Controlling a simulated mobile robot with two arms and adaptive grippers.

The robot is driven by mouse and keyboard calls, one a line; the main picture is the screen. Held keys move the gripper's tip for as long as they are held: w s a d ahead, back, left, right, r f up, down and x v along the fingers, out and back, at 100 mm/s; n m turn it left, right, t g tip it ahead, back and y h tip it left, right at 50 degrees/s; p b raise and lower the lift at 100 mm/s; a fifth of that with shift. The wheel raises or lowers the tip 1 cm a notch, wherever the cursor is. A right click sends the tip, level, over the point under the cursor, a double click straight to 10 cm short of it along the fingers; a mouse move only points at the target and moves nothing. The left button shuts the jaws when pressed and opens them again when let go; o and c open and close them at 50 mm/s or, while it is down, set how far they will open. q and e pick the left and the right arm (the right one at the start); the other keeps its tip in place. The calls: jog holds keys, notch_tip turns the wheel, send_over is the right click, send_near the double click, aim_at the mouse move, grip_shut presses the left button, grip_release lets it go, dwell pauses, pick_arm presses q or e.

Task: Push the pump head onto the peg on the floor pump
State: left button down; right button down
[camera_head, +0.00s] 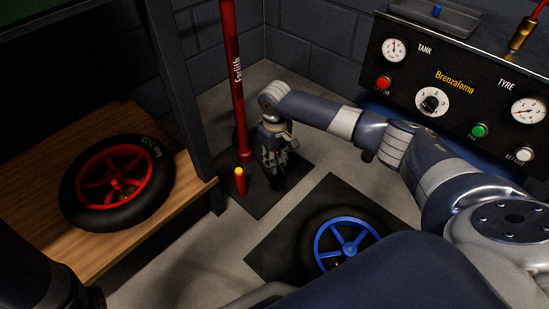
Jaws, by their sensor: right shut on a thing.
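The floor pump (236,85) is a tall red tube with white lettering, standing on a dark base plate (262,206). A short red peg with a yellow top (240,181) stands upright at the left of that plate. My right gripper (276,172) points down over the plate, to the right of the peg and apart from it. It is shut on a small dark thing, seemingly the pump head; the fingers and shadow hide most of it. Nothing shows on top of the peg. My left gripper is not in view.
A wooden bench (187,196) at the left carries a red-rimmed wheel (115,183); its dark post stands near the pump. A blue-rimmed wheel (348,243) lies on a dark mat (276,258). A gauge panel (455,85) stands at the right, behind my right arm.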

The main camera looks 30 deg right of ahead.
jog(key=shift+f, duration=1.2)
jog(key=c, duration=1.2)
grip_release()
jog(key=shift+c, duration=0.2)
jog(key=r, duration=1.2)
jog(key=shift+s+a, duration=0.1)
jog(key=shift+a, duration=0.1)
jog(key=shift+s, duration=0.1)
